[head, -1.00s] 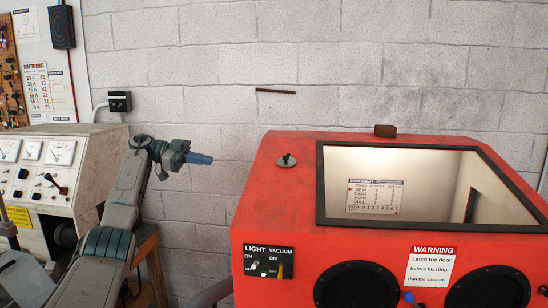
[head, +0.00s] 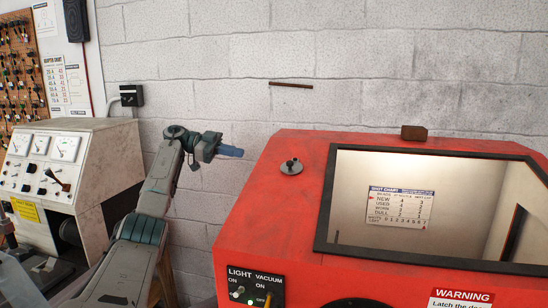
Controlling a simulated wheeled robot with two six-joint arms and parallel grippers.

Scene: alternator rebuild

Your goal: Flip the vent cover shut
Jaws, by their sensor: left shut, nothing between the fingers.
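My right gripper is not in view.
The cabinet has a dark-framed window (head: 322,215) and a light and vacuum switch panel (head: 255,287). A brown block (head: 413,132) stands at its back edge. A test bench with meters (head: 85,165) stands at left. A block wall (head: 350,60) is behind.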

